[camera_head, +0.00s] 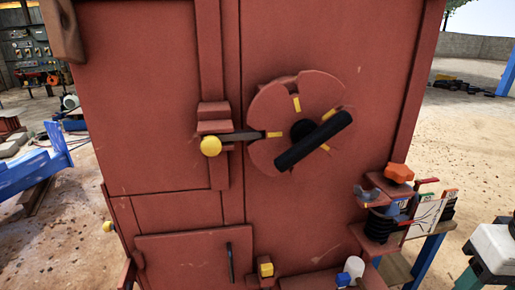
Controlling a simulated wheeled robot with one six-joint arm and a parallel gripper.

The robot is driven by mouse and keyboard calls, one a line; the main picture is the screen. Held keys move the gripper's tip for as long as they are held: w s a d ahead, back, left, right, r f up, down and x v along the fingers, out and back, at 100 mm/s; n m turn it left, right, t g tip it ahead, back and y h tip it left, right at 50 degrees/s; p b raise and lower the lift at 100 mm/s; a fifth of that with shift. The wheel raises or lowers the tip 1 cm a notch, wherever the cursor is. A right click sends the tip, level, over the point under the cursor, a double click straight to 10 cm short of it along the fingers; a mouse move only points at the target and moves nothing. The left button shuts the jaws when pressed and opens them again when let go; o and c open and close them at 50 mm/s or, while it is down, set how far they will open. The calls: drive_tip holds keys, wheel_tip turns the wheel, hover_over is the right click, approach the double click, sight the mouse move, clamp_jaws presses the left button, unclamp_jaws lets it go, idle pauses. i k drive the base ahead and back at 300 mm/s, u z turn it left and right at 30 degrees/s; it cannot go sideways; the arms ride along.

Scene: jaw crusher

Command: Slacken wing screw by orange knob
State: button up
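The orange knob (398,173) sits on a red bracket at the lower right of the red machine. The wing screw (367,195) is grey and stands just left of and a little below the orange knob. Its wings point upward. A dark, ribbed, spring-like part (379,225) is below the wing screw. I cannot tell how tight the screw is.
A black handle (313,140) on a round red plate and a yellow-knobbed lever (211,146) stick out of the machine front. A small bench (428,245) with papers stands right of the knob. Open sandy ground lies at left and right.

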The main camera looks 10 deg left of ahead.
sight(375, 192)
drive_tip(key=u, duration=0.05)
drive_tip(key=k, duration=1)
drive_tip(key=z, duration=0.7)
drive_tip(key=i, duration=1.55)
drive_tip(key=u, duration=0.7)
